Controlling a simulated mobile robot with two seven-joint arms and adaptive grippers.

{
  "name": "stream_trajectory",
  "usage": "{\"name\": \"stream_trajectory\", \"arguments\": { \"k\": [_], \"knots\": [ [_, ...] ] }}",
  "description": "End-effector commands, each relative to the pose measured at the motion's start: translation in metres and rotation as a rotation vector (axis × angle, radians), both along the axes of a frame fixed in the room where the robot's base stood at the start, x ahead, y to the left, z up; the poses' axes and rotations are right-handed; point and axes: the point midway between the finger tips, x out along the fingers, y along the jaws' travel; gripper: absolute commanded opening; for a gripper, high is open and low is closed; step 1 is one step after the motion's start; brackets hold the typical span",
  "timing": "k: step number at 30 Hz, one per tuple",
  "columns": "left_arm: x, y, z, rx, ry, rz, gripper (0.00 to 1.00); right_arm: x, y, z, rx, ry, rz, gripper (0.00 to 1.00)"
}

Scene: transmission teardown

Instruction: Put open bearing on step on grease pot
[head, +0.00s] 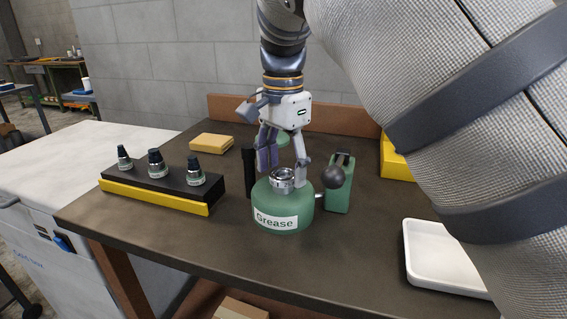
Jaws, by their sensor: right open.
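A green grease pot (267,211) with a white "Grease" label stands near the middle of the dark table. The open bearing (283,176), a small silver ring, rests on top of the pot. My right gripper (284,165) points down just above and behind the bearing. Its fingers are open, with one finger close to the bearing's right side; I cannot tell whether it touches. My left gripper does not show.
A black and yellow holder (165,196) with several dark-capped pieces stands at the left. A green device with a dark ball (333,176) is right of the pot. A yellow block (211,143) lies behind. A white tray (442,262) is at the right front.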

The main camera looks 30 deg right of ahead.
Motion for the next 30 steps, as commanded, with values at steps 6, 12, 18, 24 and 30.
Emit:
{"name": "stream_trajectory", "arguments": {
  "k": [6, 12, 18, 24, 30],
  "knots": [
    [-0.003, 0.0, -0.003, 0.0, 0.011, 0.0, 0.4, 0.001, 0.0, 0.032, 0.0, -0.003, 0.001, 0.62],
    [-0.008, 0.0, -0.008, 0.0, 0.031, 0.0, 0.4, 0.002, 0.0, 0.085, -0.001, -0.001, 0.002, 0.62],
    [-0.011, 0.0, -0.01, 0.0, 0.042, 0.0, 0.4, 0.001, 0.0, 0.115, 0.0, 0.002, 0.001, 0.62],
    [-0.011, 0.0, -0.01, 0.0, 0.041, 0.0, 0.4, 0.0, 0.0, 0.12, 0.0, 0.001, 0.0, 0.62],
    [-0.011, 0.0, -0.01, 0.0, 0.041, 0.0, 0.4, 0.0, 0.0, 0.12, 0.0, 0.0, 0.0, 0.62]
  ]
}}
